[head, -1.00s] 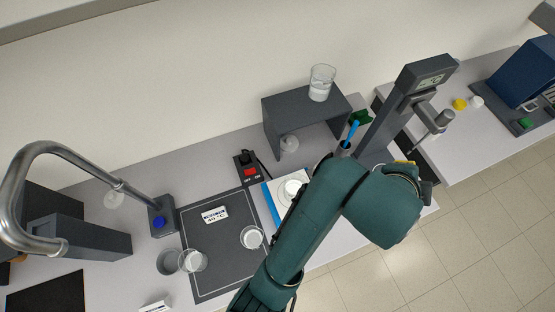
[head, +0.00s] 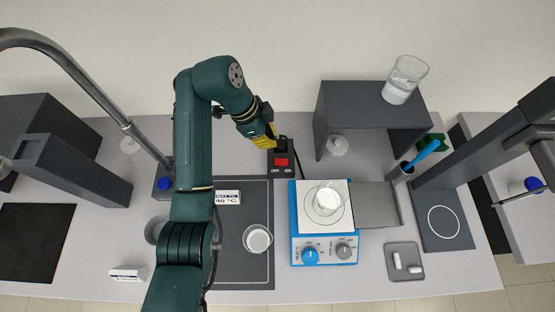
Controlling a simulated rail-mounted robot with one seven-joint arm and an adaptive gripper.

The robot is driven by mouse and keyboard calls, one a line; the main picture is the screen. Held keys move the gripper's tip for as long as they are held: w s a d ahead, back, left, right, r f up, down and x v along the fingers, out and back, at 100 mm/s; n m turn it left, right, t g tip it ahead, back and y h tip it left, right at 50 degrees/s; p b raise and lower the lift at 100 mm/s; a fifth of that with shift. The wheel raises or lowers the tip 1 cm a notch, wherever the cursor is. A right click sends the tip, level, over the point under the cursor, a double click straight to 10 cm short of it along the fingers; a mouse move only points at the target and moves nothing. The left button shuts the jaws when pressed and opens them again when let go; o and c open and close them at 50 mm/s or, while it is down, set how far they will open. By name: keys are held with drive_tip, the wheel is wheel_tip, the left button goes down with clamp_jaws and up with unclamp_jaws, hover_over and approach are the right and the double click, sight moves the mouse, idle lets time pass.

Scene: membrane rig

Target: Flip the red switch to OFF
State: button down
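The red switch (head: 281,162) sits on a small black box with OFF and ON labels (head: 282,171) along its front edge, near the back of the bench. OFF is at the left and ON at the right. I cannot tell which way the rocker is tipped. My gripper (head: 268,139), with yellow and black fingers, is just behind and to the left of the switch, pointing down toward the box. It looks apart from the red rocker. Its fingertips are small and partly overlap, so I cannot tell its opening.
A blue hotplate (head: 295,232) with a beaker (head: 327,199) stands to the right of the switch. A grey shelf (head: 350,103) bearing a glass of water (head: 404,80) is at the back right. A dark mat (head: 262,195) with a beaker (head: 257,239) lies in front.

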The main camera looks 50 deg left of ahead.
hover_over(281, 162)
drive_tip(key=d, duration=0.1)
drive_tip(key=f, duration=0.9)
drive_tip(key=shift+s+d+f, duration=0.2)
drive_tip(key=f, duration=0.2)
drive_tip(key=s+a+f, duration=0.1)
drive_tip(key=shift+s+a+f, duration=0.1)
drive_tip(key=shift+f, duration=0.25)
